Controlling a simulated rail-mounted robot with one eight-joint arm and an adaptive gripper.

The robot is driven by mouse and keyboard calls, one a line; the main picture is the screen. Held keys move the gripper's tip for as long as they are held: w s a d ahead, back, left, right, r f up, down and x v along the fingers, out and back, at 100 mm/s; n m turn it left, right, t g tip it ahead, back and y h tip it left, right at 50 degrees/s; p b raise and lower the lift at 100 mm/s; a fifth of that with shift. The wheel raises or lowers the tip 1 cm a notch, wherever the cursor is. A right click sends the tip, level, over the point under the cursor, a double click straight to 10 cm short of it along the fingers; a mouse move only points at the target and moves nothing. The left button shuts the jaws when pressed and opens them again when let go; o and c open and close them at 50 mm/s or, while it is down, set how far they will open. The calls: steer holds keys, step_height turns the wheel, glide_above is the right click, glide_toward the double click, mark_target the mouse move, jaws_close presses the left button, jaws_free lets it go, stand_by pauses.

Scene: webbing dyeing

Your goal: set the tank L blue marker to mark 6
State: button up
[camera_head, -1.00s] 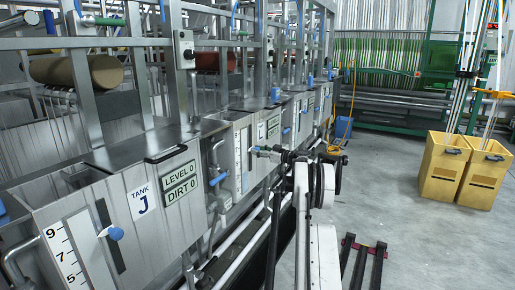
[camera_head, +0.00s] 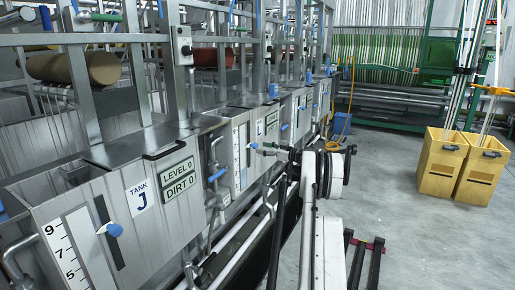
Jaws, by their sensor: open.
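Tank L (camera_head: 260,127) stands in the row beyond tank J, with a small white scale (camera_head: 237,160) on its front. Its blue marker (camera_head: 253,146) shows just right of the scale, in the upper part. The scale's numbers are too small to read, so I cannot tell the marker's mark. My gripper (camera_head: 272,149) is open and points left at the blue marker, very close to it. I cannot tell whether the fingers touch the marker. Dark gripper parts hide some of the tank front behind them.
Tank J (camera_head: 142,194), with its own scale (camera_head: 68,255) and blue marker (camera_head: 114,229), is in the left foreground. Pipes and blue-handled valves jut from the tank fronts. Two yellow bins (camera_head: 441,165) stand at right. The grey floor between is mostly clear.

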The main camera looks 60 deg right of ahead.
steer(key=s, duration=0.7)
steer(key=shift+s+d, duration=0.25)
steer(key=shift+d, duration=0.05)
